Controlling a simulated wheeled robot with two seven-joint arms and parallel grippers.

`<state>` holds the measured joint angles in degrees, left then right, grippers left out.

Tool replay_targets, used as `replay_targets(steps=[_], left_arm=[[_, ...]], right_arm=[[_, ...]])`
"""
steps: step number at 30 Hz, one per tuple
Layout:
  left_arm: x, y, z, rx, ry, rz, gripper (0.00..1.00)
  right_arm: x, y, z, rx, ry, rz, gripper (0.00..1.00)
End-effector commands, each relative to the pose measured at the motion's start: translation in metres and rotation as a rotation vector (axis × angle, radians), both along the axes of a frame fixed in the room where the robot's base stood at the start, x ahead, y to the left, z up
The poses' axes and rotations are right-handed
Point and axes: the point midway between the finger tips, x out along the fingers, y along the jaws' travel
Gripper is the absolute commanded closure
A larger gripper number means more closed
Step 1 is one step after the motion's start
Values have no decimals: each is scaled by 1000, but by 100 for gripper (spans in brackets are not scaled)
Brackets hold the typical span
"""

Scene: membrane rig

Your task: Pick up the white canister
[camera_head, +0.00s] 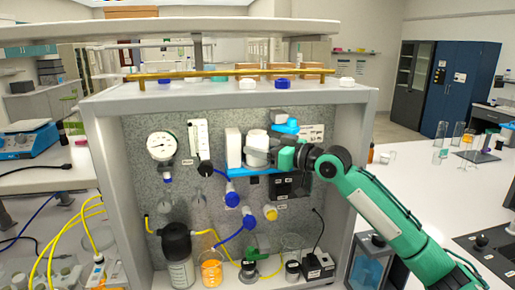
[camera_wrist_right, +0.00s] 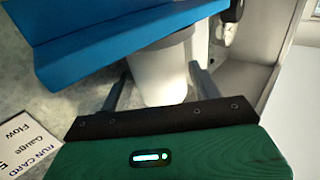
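The white canister (camera_head: 257,147) stands on a small blue shelf bracket (camera_head: 244,171) on the grey speckled back panel of the rig. In the right wrist view the canister (camera_wrist_right: 162,72) sits between my two fingers, partly covered by a blue plate (camera_wrist_right: 125,45). My right gripper (camera_head: 276,157) reaches in from the right at the canister's side. Its fingers are spread, one on each side of the canister, with a narrow gap visible; firm contact cannot be seen. My left gripper is in neither view.
A white block (camera_head: 233,148) stands close left of the canister. A blue clip (camera_head: 286,127) is above right and a black box (camera_head: 290,185) below. A gauge (camera_head: 162,146), valves and tubing fill the panel. The cabinet's right wall (camera_head: 345,190) is near my arm.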

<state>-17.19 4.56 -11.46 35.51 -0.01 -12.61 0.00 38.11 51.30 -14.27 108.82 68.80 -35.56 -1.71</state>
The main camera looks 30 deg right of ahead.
Motion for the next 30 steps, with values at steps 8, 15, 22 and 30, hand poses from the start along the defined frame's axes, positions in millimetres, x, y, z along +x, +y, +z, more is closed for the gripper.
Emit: replay_targets(steps=[8,15,22,30], left_arm=[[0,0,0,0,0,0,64],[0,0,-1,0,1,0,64],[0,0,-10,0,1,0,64],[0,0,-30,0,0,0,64]], right_arm=[[0,0,1,1,-1,0,76],[0,0,2,0,-1,0,76],[0,-1,11,0,-4,-1,76],[-42,10,9,-4,-1,1,76]])
